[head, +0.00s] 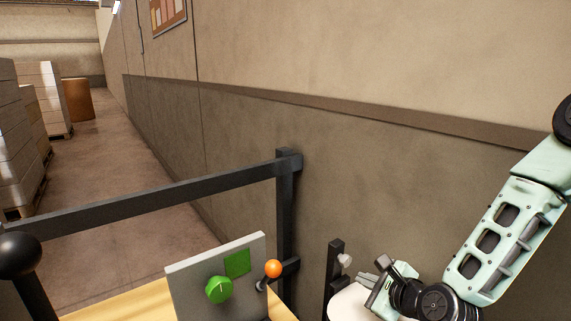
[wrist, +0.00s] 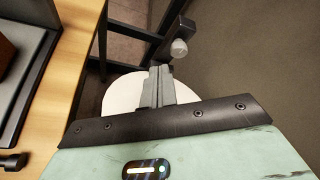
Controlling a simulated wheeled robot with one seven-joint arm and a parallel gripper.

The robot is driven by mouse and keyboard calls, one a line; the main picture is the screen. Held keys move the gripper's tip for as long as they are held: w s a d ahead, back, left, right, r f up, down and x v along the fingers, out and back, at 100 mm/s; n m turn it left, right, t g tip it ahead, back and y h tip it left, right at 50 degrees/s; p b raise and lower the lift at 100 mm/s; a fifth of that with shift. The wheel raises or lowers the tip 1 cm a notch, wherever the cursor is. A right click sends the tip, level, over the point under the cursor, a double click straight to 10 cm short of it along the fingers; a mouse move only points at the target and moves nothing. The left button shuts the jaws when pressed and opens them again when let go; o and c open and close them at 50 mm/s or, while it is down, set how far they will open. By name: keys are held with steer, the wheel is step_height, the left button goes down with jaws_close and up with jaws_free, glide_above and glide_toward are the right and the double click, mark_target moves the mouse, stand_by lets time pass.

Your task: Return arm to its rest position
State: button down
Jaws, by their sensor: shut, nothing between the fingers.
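My arm is pale green and comes in from the right in the head view. My gripper (head: 369,281) is at the lower right, over a white rounded surface (head: 346,304). In the wrist view my gripper (wrist: 159,72) shows its two grey fingers together, with nothing between them. The same white surface shows behind the fingers, and I cannot tell whether they touch it.
A wooden table (head: 118,304) carries a grey panel (head: 190,290) with a green knob (head: 219,290) and an orange-topped lever (head: 273,268). A dark rail (head: 160,196) and post (head: 286,200) stand near the wall (head: 400,170). Stacked pallets (head: 15,150) are far left.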

steer(key=s+a+r+n+g, duration=0.3)
steer(key=s+a+n+g, duration=0.4)
steer(key=s+n, duration=0.65)
steer(key=s+d+r+n+g+h, duration=0.1)
steer(key=s+r+n+g+h, duration=0.1)
steer(key=s+r+n, duration=0.2)
steer(key=s+d+r+n+g+h, duration=0.2)
steer(key=s+r+n, duration=0.3)
steer(key=s+n, duration=0.6)
steer(key=shift+r+n+g+h, duration=0.2)
steer(key=shift+n+g+h, duration=0.1)
steer(key=shift+n, duration=0.95)
